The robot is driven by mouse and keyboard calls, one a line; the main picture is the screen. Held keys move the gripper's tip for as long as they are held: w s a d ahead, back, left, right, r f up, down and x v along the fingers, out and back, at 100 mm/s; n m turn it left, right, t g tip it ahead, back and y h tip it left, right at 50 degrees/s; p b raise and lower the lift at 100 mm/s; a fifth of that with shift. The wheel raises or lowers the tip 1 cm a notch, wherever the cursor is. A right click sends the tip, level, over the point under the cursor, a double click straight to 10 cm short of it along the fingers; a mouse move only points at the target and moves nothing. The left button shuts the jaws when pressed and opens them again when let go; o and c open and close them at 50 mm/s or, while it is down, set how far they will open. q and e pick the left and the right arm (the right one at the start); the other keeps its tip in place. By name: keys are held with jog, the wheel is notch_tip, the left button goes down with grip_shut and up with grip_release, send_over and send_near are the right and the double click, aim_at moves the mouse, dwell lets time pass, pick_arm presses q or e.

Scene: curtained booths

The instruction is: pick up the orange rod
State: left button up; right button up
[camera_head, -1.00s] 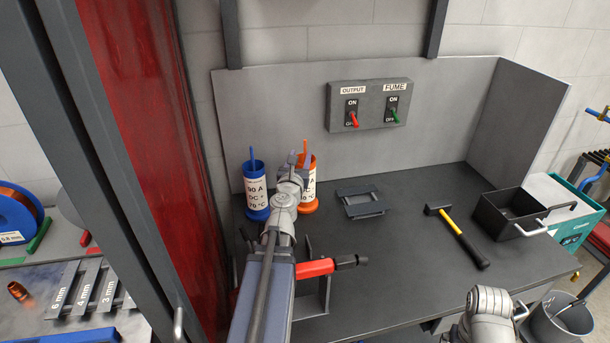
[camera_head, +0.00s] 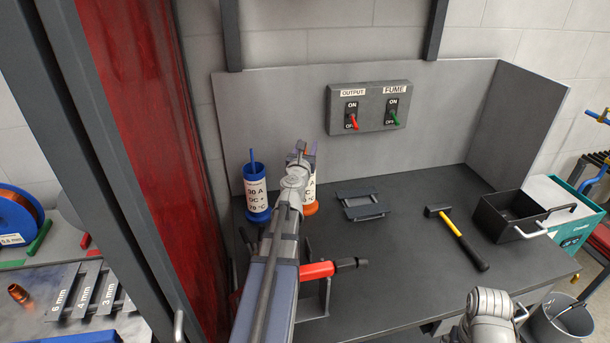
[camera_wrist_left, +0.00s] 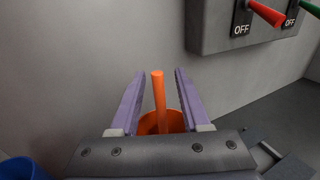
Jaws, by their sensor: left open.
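The orange rod (camera_wrist_left: 159,100) stands up out of an orange-rimmed holder (camera_wrist_left: 150,124) in the left wrist view. My left gripper (camera_wrist_left: 154,84) is open, with one purple finger on each side of the rod and gaps between. In the head view my left gripper (camera_head: 305,150) is at the orange holder (camera_head: 310,207) and hides the rod and much of the holder. My right arm shows at the bottom right of the head view, but its gripper is not in view.
A blue holder (camera_head: 257,200) with a blue rod stands just left. The switch box (camera_head: 368,106) is on the back panel. A dark metal frame (camera_head: 362,203), a yellow-handled hammer (camera_head: 458,238) and a black box (camera_head: 508,213) lie to the right.

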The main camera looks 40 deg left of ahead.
pick_arm(q)
jog(key=shift+c, duration=0.3)
grip_shut()
dwell(1.0)
